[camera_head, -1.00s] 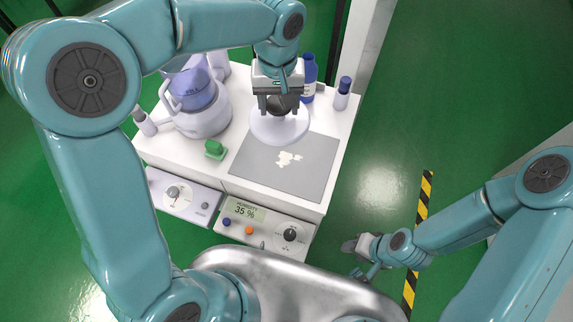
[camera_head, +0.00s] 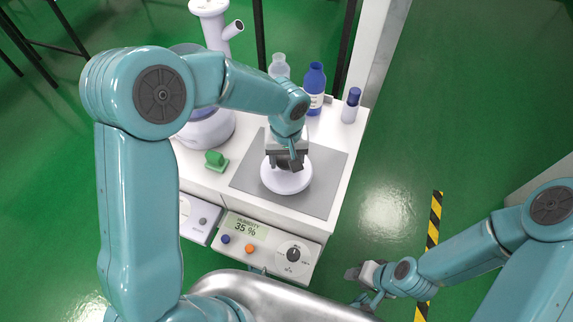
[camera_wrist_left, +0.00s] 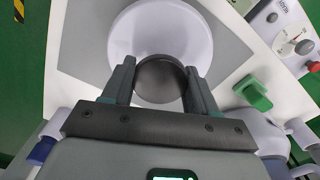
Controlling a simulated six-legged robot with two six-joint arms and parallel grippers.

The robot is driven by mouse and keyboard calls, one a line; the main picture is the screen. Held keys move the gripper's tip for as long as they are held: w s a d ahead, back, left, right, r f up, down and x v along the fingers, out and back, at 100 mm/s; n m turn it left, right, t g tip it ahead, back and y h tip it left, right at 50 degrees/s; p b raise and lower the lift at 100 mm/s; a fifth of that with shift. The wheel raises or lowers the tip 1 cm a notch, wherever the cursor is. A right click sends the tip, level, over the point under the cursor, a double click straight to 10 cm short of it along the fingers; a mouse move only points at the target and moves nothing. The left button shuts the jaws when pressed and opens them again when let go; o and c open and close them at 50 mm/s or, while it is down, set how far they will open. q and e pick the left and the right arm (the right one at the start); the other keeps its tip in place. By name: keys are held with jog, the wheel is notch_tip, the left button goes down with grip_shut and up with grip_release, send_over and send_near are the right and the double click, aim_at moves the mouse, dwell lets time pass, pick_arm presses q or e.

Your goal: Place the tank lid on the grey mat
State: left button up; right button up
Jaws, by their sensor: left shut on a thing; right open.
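The tank lid (camera_head: 287,184) is a round white disc with a dark knob, seen over the middle of the grey mat (camera_head: 325,170). My left gripper (camera_head: 287,163) is shut on the lid's knob from above. In the left wrist view the dark knob (camera_wrist_left: 160,80) sits between the two fingers, with the white lid (camera_wrist_left: 165,25) spread beyond it and the mat (camera_wrist_left: 85,40) around it. The lid looks level and near the mat; I cannot tell whether it touches. My right gripper (camera_head: 362,274) is open and empty, off the bench at lower right.
A green object (camera_head: 215,160) stands left of the mat. A white tank (camera_head: 208,132) is partly hidden behind my left arm. A blue bottle (camera_head: 315,88), a clear bottle (camera_head: 279,68) and a blue-capped bottle (camera_head: 351,105) stand at the back. The humidity tester (camera_head: 270,240) is in front.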

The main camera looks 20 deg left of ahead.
aim_at(287, 159)
pick_arm(q)
notch_tip(287, 159, down, 3)
jog(key=shift+r, duration=0.1)
jog(key=shift+f+b, duration=0.2)
jog(key=shift+b, duration=0.25)
jog(key=o, duration=1.1)
jog(key=shift+r, duration=0.1)
jog(key=shift+r, duration=0.15)
notch_tip(287, 159, up, 12)
jog(key=p, duration=0.3)
jog(key=shift+p, duration=0.4)
